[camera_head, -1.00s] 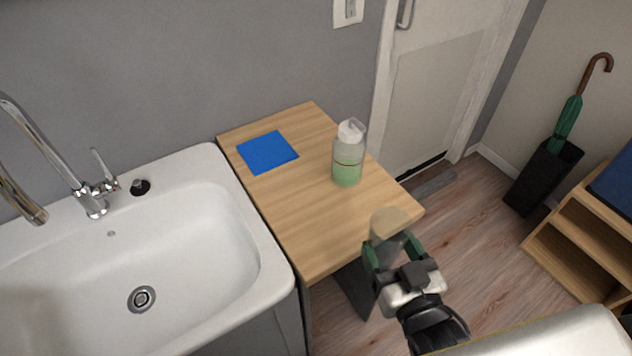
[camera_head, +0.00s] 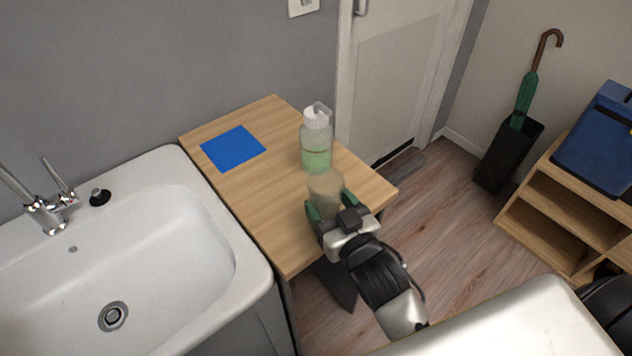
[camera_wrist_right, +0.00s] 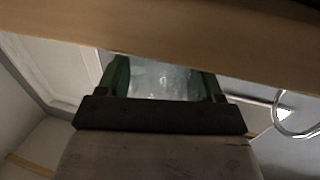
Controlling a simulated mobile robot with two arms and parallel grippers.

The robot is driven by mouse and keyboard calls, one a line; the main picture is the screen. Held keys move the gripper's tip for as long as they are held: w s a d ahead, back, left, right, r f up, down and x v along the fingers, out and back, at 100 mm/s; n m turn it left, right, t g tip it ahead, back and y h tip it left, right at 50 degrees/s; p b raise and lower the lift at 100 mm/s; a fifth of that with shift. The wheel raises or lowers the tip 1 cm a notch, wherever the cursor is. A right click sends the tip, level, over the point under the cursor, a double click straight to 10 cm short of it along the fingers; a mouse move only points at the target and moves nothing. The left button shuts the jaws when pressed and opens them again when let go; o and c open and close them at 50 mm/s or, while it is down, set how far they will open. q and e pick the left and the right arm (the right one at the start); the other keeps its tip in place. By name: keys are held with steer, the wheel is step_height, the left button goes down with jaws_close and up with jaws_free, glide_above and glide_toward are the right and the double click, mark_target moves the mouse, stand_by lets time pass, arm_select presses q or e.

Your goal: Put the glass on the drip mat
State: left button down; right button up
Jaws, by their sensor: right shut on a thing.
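The drip mat (camera_head: 233,148) is a flat blue square lying at the back left of the small wooden counter, with nothing on it. My right gripper (camera_head: 327,203) is shut on a clear glass (camera_head: 325,186), near the counter's front right part. In the right wrist view the glass (camera_wrist_right: 163,80) shows between the two green fingers, with a wooden edge crossing above and hiding part of it. Whether the glass touches the counter cannot be told. My left gripper is not in view.
A soap bottle (camera_head: 316,147) with green liquid stands on the wooden counter (camera_head: 262,205), just behind the glass and right of the mat. A white sink (camera_head: 180,240) with a tap borders the counter on the left. The counter's left front is clear.

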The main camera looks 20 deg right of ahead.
mark_target(318, 190)
steer(key=w, duration=0.5)
steer(key=shift+w+a+p, duration=0.35)
steer(key=shift+a+p, duration=0.05)
steer(key=shift+s+f, duration=0.1)
steer(key=shift+s, duration=0.05)
steer(key=shift+f, duration=0.1)
steer(key=o, duration=0.6)
steer(key=shift+f, duration=0.1)
steer(key=o, duration=0.4)
